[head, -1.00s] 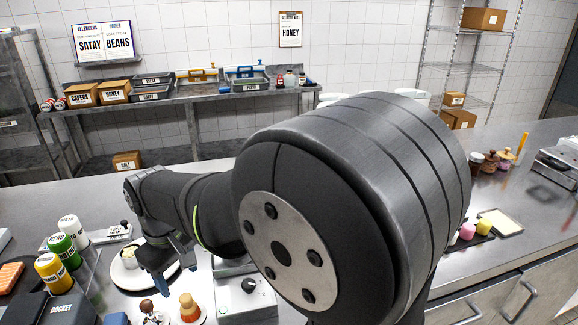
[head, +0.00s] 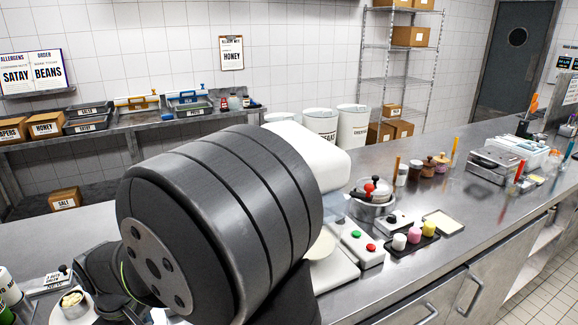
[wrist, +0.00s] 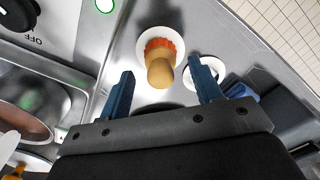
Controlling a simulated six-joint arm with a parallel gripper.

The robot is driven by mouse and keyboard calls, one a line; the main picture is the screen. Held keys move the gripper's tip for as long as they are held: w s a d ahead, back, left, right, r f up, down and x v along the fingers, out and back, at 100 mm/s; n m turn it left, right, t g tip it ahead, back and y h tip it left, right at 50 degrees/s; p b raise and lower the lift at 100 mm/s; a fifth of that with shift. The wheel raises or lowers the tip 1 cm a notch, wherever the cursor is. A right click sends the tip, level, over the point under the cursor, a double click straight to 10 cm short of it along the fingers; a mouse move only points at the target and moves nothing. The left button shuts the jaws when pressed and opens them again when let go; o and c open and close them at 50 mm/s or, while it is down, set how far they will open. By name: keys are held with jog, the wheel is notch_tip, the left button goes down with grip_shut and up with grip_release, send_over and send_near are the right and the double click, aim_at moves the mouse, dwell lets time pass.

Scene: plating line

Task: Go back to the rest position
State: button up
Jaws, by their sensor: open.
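My gripper (wrist: 160,92) shows in the wrist view with its two blue fingers apart and nothing between them. Beyond the fingertips, a brush with a tan handle and orange bristles (wrist: 160,65) stands on a small white dish (wrist: 143,38). A second white dish (wrist: 197,88) lies partly behind the right finger. In the head view my arm fills the lower left and the fingers do not show clearly.
A steel basin (wrist: 40,85) is left of the fingers in the wrist view. On the counter in the head view are a control box with green and red buttons (head: 362,249), a pot (head: 371,207) and a scale (head: 496,160). The counter front right (head: 480,225) is mostly clear.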

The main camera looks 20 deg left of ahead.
notch_tip(320, 180, down, 3)
jog(key=shift+r, duration=0.2)
notch_tip(320, 180, up, 11)
jog(key=shift+r, duration=0.2)
notch_tip(320, 180, down, 12)
jog(key=shift+r, duration=0.25)
notch_tip(320, 180, up, 4)
jog(key=shift+f, duration=0.2)
jog(key=w+d+r, duration=0.7)
jog(key=w+d, duration=0.1)
jog(key=d, duration=0.1)
jog(key=w+a+r+m, duration=0.1)
jog(key=w+r+m, duration=0.3)
jog(key=w, duration=0.7)
jog(key=w+a+r+m, duration=0.1)
jog(key=w+r+m, duration=0.1)
jog(key=w+m, duration=0.65)
jog(key=s+a+f+n, duration=0.1)
jog(key=s+a+f, duration=0.1)
jog(key=s+a, duration=0.5)
jog(key=s+a+f+n, duration=0.1)
jog(key=s+a, duration=0.6)
jog(key=a, duration=0.4)
jog(key=shift+f, duration=0.4)
